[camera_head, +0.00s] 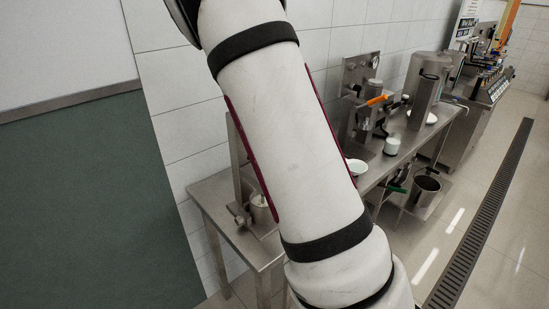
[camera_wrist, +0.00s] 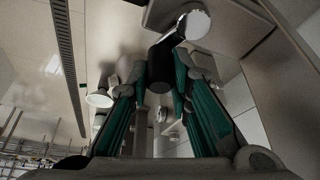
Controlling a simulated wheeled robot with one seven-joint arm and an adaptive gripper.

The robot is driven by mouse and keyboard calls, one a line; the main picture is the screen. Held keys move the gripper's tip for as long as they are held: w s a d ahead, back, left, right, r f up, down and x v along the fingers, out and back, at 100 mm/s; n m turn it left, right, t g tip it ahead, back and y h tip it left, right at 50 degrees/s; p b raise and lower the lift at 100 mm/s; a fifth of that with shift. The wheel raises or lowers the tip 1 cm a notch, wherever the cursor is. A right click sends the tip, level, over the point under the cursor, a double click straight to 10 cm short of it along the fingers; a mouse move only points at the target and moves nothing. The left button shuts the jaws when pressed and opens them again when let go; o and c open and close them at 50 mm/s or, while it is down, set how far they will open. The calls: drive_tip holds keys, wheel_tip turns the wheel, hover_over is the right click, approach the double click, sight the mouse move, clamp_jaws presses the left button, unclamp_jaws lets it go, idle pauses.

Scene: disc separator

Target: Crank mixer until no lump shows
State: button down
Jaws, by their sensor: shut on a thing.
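In the wrist view my gripper (camera_wrist: 160,85) has its teal fingers closed around a black cylindrical handle (camera_wrist: 160,66). A short metal crank arm (camera_wrist: 181,28) leads from the handle to a pale round end. In the head view the upright metal stand of what looks like the mixer (camera_head: 237,165) rises from a small steel table, with a pale container (camera_head: 260,209) at its foot. My arm crosses in front and hides much of it, and my gripper is out of that view. The inside of the container and any lump cannot be seen.
The small steel table (camera_head: 213,202) stands against the tiled wall. A longer steel bench at right holds a white bowl (camera_head: 357,166), a white cup (camera_head: 392,146) and metal machines. A metal pot (camera_head: 426,188) is below it. Open floor with a drain grate (camera_head: 490,205) lies at right.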

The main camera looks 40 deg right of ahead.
drive_tip(key=m+g, duration=0.1)
drive_tip(key=m, duration=0.1)
drive_tip(key=s+a+m, duration=0.1)
drive_tip(key=m, duration=0.1)
drive_tip(key=shift+s+m+g, duration=0.2)
drive_tip(key=shift+m+g, duration=0.1)
drive_tip(key=shift+g, duration=0.1)
drive_tip(key=m, duration=0.1)
drive_tip(key=a+m+g, duration=0.1)
drive_tip(key=m, duration=0.2)
drive_tip(key=shift+s+a+f+m+g, duration=0.1)
drive_tip(key=shift+s+a+m+g, duration=0.05)
drive_tip(key=shift+s+m+g, duration=0.2)
drive_tip(key=m, duration=0.1)
drive_tip(key=a+m+g+b, duration=0.1)
drive_tip(key=m, duration=0.1)
drive_tip(key=m+y+b, duration=0.1)
drive_tip(key=shift+s+a+m+g, duration=0.15)
drive_tip(key=shift+a+m+g, duration=0.1)
drive_tip(key=shift+a+g, duration=0.1)
drive_tip(key=shift+a+m+g+y+b, duration=0.15)
drive_tip(key=shift+a+m+y+b, duration=0.25)
drive_tip(key=shift+m, duration=0.45)
drive_tip(key=shift+a+m+g+y+b, duration=0.2)
drive_tip(key=shift+m+b, duration=0.25)
drive_tip(key=shift+m, duration=0.45)
drive_tip(key=shift+a+m+g+y+b, duration=0.15)
drive_tip(key=shift+a+m+y+b, duration=0.25)
drive_tip(key=shift+m, duration=0.45)
drive_tip(key=shift+d, duration=0.1)
